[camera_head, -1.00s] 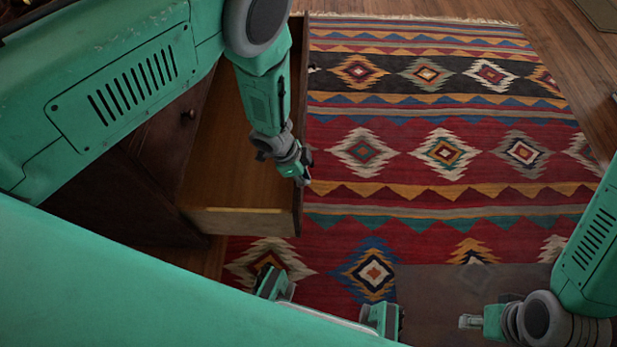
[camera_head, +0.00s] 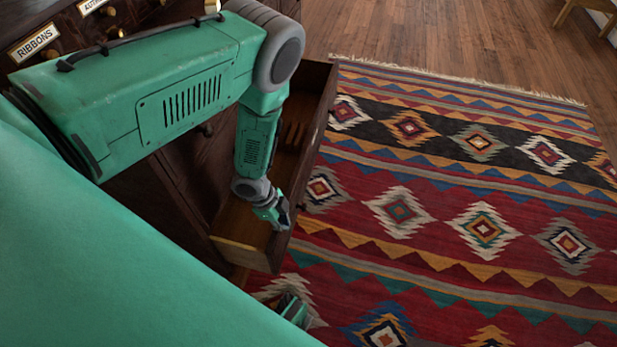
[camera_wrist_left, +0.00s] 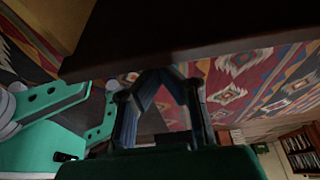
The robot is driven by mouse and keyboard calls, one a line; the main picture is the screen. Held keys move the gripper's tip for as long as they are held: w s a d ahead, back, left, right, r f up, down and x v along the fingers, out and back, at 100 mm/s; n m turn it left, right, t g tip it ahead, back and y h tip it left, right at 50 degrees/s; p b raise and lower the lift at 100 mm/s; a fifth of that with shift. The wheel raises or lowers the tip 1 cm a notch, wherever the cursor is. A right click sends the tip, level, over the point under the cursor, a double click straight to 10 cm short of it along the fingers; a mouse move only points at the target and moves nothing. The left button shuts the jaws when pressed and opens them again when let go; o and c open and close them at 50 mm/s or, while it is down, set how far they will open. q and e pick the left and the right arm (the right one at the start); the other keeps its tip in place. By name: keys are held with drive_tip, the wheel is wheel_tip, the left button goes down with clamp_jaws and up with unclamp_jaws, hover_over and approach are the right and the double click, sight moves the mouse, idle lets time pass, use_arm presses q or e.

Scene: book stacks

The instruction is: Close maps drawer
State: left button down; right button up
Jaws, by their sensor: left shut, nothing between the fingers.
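An open dark wooden drawer (camera_head: 246,257) juts out from the cabinet at the left of the head view. Its label is not visible, so I cannot read that it is the maps one. Its inside, where visible, looks empty. My left gripper (camera_head: 281,216) is shut and empty, at the long front panel near the drawer's near corner; I cannot tell whether it touches. In the left wrist view, a dark wooden panel (camera_wrist_left: 180,35) crosses just beyond the fingertips (camera_wrist_left: 158,75). My left arm hides part of the drawer and cabinet.
The cabinet has other drawers with brass knobs, one labelled RIBBONS (camera_head: 33,42). A patterned red rug (camera_head: 440,200) covers the floor right of the drawer, with bare wooden floor (camera_head: 450,40) beyond. That floor area is open. A wooden leg (camera_head: 565,12) shows at the top right.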

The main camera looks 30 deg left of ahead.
use_arm(q)
drive_tip(key=shift+s+a, duration=0.2)
drive_tip(key=shift+a, duration=0.5)
drive_tip(key=shift+s+a, duration=0.2)
drive_tip(key=shift+a, duration=0.5)
drive_tip(key=shift+s+a, duration=0.2)
drive_tip(key=shift+a, duration=0.5)
